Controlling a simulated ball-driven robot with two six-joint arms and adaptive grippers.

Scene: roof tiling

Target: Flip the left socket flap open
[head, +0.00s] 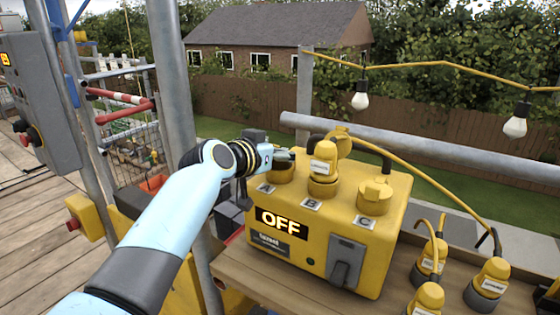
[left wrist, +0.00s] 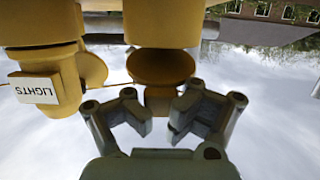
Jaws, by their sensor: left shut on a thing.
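The yellow power box (head: 395,235) has sockets labelled A, B and C on top and an OFF display (head: 281,222) on its front. The left socket, A (head: 281,174), is partly hidden by my left gripper (head: 290,156). In the left wrist view, the round yellow flap (left wrist: 160,66) has a tab between the fingertips of my left gripper (left wrist: 160,116), which is shut on it. I cannot tell how far the flap is lifted. A yellow plug (head: 323,160) stands in socket B; its LIGHTS label (left wrist: 36,89) shows in the left wrist view. Socket C's cap (head: 375,194) looks closed. My right gripper is out of view.
Several loose yellow plugs (head: 491,280) stand on the wooden bench right of the box. A yellow cable (head: 425,178) runs over them from behind socket B. A grey lever switch (head: 346,262) is on the box front. A scaffold pole (head: 173,80) rises beside my left arm.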

